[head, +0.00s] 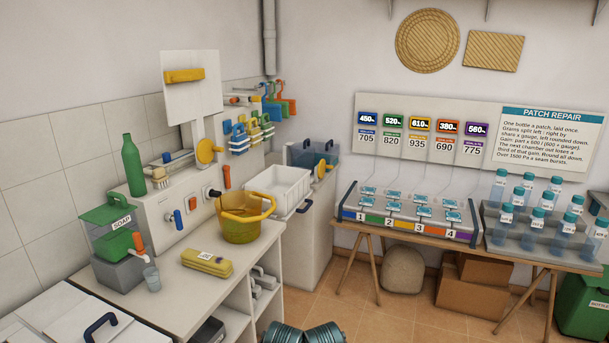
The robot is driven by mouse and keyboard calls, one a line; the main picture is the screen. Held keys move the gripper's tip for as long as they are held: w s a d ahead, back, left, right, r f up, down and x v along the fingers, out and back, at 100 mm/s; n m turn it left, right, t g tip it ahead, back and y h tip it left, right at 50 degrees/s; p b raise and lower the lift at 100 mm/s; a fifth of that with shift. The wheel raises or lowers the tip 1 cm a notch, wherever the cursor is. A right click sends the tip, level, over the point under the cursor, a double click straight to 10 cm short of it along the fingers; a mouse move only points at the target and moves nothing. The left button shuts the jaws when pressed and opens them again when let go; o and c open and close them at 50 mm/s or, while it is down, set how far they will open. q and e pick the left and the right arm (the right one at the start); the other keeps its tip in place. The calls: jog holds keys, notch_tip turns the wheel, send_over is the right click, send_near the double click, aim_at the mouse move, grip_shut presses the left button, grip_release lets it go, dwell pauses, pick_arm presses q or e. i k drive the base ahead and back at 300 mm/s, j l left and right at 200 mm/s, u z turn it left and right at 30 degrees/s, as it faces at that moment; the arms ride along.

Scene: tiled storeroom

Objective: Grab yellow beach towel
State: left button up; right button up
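A folded yellow towel (207,263) with a small white label lies flat on the white counter (180,295), near its front edge. It sits in front of the yellow tub (245,220) and to the right of a small clear cup (152,279). Nothing covers the towel. Neither of my grippers shows in the head view.
A green soap dispenser (112,228) and a green bottle (133,166) stand left of the towel. A white basin (280,190) is behind the tub. Teal ribbed cylinders (325,333) are low at the bottom.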

aim_at(219, 265)
jog(key=i+l+u, duration=0.1)
jog(key=i+l, duration=0.15)
jog(key=i+l+u, duration=0.25)
jog(key=i+l, duration=0.2)
jog(key=l, duration=0.3)
jog(key=i+l+u, duration=0.25)
jog(key=i+l, duration=0.15)
jog(key=l, duration=0.35)
